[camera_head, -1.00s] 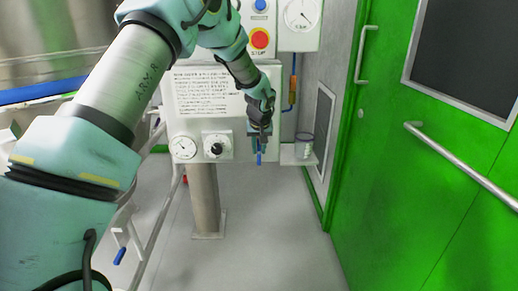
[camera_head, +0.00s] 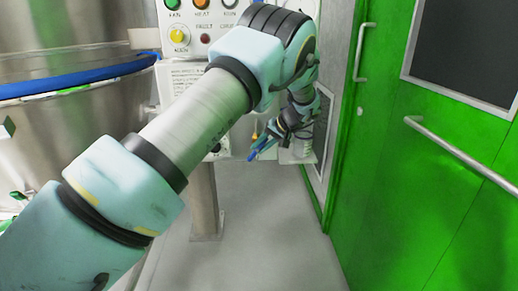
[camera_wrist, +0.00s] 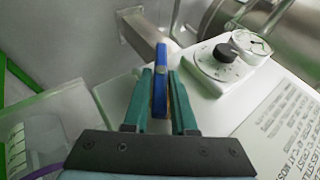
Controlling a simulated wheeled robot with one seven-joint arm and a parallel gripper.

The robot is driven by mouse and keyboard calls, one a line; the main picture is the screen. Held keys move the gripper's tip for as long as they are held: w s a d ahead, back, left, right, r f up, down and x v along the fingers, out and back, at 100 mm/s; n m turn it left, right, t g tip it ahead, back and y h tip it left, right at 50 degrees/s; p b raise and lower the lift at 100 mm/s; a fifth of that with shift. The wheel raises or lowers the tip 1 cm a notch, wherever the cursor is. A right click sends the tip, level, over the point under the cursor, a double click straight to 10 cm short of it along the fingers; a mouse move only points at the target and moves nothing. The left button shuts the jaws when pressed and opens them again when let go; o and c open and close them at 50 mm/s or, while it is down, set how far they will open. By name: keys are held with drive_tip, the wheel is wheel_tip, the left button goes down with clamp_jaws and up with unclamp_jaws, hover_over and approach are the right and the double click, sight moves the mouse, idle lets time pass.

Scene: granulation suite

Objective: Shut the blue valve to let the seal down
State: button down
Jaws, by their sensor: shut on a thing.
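The blue valve handle (camera_head: 252,154) sticks out past my fingertips below the control panel, slanting down to the left in the head view. My gripper (camera_head: 264,142) is shut on it. In the wrist view the blue handle (camera_wrist: 160,72) stands between my two green fingers (camera_wrist: 160,100), with its free end beyond them. The valve's body is mostly hidden behind my fingers and wrist. A blue seal ring (camera_head: 75,88) runs around the steel vessel (camera_head: 60,125) at the left.
The panel (camera_head: 205,15) with lamps and a yellow knob stands behind my arm, on a steel post (camera_head: 203,200). A green door (camera_head: 400,200) closes off the right. A white dial plate (camera_wrist: 205,75) and a clear container (camera_wrist: 45,125) flank the gripper. The floor ahead is clear.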

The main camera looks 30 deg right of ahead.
drive_tip(key=t+y+b, duration=0.1)
drive_tip(key=m+t+y+b, duration=0.1)
drive_tip(key=y, duration=0.1)
drive_tip(key=f+t+y, duration=0.1)
drive_tip(key=shift+s+d+f+b, duration=0.1)
drive_tip(key=shift+d+b, duration=0.25)
drive_tip(key=shift+b, duration=0.05)
drive_tip(key=shift+f+m+t+y+b, duration=0.15)
drive_tip(key=shift+m+t+y+b, duration=0.45)
drive_tip(key=shift+y+b, duration=0.5)
drive_tip(key=shift+m+t+y+b, duration=0.3)
drive_tip(key=shift+t+y+b, duration=0.55)
drive_tip(key=shift+b, duration=0.25)
drive_tip(key=shift+t, duration=0.25)
drive_tip(key=c, duration=0.7)
unclamp_jaws()
